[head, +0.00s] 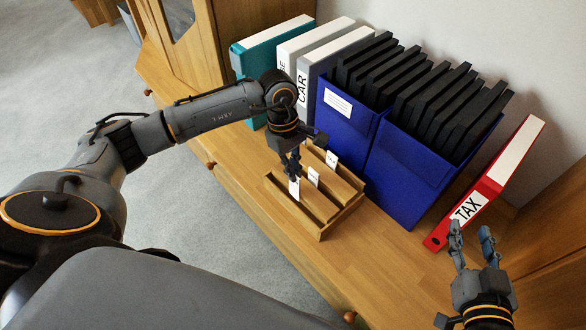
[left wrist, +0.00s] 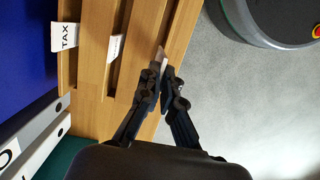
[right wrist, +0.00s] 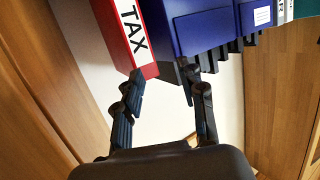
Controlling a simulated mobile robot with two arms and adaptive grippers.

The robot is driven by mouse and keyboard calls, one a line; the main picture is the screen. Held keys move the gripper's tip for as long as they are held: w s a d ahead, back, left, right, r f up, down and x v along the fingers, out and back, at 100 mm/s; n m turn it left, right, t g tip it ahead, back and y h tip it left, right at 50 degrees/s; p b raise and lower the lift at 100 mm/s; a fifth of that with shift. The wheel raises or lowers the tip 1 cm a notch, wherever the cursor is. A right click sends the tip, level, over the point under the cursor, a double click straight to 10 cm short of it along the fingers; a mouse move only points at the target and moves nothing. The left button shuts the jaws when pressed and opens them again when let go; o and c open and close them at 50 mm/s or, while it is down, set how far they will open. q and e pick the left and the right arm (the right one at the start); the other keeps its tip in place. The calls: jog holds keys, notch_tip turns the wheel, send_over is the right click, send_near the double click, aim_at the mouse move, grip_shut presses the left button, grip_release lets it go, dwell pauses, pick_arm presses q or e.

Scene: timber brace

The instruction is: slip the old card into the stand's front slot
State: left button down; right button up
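The wooden card stand (head: 322,231) sits on the wooden cabinet top and has several long slots. My left gripper (head: 292,168) is over the stand's front row, pointing down. It is shut on a white card (head: 294,189), whose lower part reaches the front slot; I cannot tell how deep it sits. In the left wrist view the card (left wrist: 161,57) shows edge-on at the fingertips. My right gripper (head: 472,243) is open and empty.
Blue file boxes (head: 405,177) with black folders stand close behind the stand. A red TAX binder (head: 487,182) leans at their right. Grey, white and teal binders (head: 268,50) stand at the left. The cabinet top (head: 375,265) right of the stand is clear.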

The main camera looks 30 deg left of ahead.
jog(key=shift+w+a+r+t, duration=0.15)
jog(key=shift+r+t, duration=0.15)
jog(key=shift+r, duration=0.15)
